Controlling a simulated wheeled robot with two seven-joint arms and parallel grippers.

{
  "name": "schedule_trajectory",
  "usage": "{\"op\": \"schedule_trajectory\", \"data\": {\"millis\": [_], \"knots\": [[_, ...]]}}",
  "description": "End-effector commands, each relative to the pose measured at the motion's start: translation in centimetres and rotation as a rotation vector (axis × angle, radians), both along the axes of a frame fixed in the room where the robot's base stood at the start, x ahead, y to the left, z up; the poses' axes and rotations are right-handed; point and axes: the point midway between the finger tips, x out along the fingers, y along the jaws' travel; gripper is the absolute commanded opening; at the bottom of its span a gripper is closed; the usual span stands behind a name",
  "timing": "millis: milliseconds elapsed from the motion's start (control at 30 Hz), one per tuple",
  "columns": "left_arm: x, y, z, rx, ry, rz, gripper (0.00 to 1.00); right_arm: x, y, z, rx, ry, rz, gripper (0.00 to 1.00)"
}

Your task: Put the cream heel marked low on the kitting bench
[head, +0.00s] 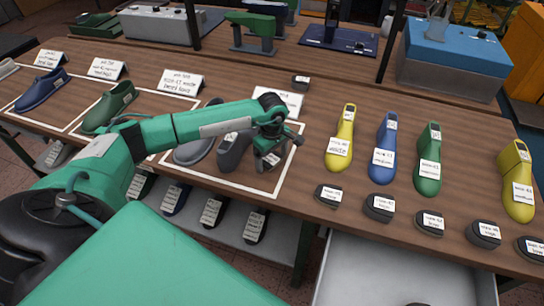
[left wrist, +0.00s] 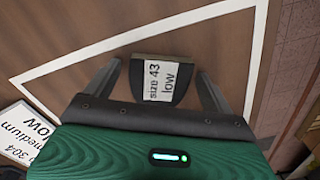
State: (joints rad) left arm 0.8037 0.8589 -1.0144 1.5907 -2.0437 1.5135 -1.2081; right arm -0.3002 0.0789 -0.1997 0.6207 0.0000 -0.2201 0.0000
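A dark grey heel piece (left wrist: 160,85) labelled "size 43 low" lies on the bench inside a white outline in the left wrist view. It looks dark, not cream, and I see no cream heel. In the head view it is partly hidden under my left gripper (head: 270,145), at the right end of the outlined area. The left wrist view shows the left gripper (left wrist: 160,78) open, one finger on each side of this heel, with visible gaps. The wooden bench (head: 320,95) fills much of the head view. My right gripper is in neither view.
A dark grey shoe last (head: 234,148) stands just left of the gripper. Yellow (head: 341,140), blue (head: 385,148) and green (head: 428,160) lasts stand to the right. Several dark labelled heels, including one near the front edge (head: 328,195), line the front. Bare wood lies between.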

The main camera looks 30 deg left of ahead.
Motion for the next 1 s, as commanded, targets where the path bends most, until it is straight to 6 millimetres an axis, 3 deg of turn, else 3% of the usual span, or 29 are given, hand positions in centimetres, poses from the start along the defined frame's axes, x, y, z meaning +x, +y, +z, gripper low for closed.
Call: {"op": "schedule_trajectory", "data": {"millis": [267,333,700,1000], "knots": [[0.0,0.0,0.5,0.000,0.000,0.000,0.86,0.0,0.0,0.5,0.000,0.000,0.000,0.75],[0.1,0.0,1.1,0.000,-0.004,0.000,0.86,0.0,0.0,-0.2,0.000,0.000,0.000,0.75],[0.1,0.0,8.9,0.000,-0.006,0.001,0.86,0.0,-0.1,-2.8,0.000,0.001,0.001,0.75],[0.0,0.0,12.2,0.000,-0.001,0.000,0.86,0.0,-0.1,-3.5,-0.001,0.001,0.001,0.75]]}}
